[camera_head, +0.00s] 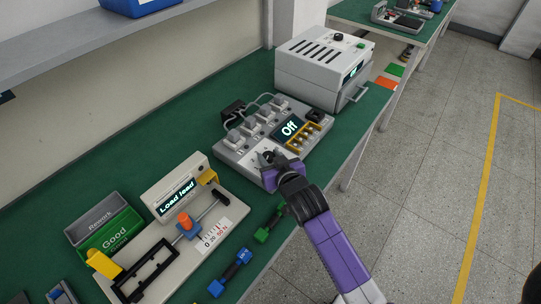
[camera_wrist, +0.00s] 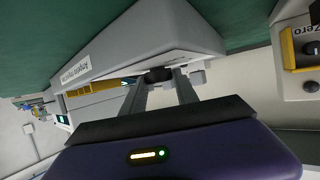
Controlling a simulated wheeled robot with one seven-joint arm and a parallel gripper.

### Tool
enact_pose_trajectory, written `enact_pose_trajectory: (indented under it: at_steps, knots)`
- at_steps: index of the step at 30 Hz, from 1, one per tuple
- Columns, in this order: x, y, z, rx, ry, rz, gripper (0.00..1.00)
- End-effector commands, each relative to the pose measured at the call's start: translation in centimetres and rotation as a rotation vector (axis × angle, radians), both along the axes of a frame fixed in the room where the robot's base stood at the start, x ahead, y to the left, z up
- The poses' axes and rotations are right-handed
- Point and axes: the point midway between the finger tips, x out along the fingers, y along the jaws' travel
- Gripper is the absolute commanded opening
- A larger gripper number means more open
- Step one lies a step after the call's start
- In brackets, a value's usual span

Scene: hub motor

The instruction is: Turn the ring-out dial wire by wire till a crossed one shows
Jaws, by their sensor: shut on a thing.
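The grey ring-out tester (camera_head: 236,151) stands on the green bench, and its display (camera_head: 290,129) reads "Off". My gripper (camera_head: 268,160) reaches its front panel from the lower right. In the wrist view, the two fingers of my gripper (camera_wrist: 160,82) are shut on a dark round dial (camera_wrist: 158,73) on the tester's sloped face (camera_wrist: 120,45). The dial is mostly hidden by the fingers in the head view, and I cannot read its pointer. A yellow-edged terminal strip (camera_head: 304,138) sits right of the dial.
A load-lead fixture (camera_head: 134,239) stands to the left, beside a grey Rework tray (camera_head: 96,217) and a green Good tray (camera_head: 110,238). A green motor part (camera_head: 268,224) and a blue one (camera_head: 230,272) lie near the front edge. A white oven-like box (camera_head: 311,79) stands behind the tester.

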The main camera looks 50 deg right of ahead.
Motion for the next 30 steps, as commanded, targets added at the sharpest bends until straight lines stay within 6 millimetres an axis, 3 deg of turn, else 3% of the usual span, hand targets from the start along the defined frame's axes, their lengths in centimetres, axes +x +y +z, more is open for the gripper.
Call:
enact_pose_trajectory:
  at_steps: [30]
  knots:
    - [0.56, 0.64, -0.22, 0.001, 0.002, -0.527, 0.0]
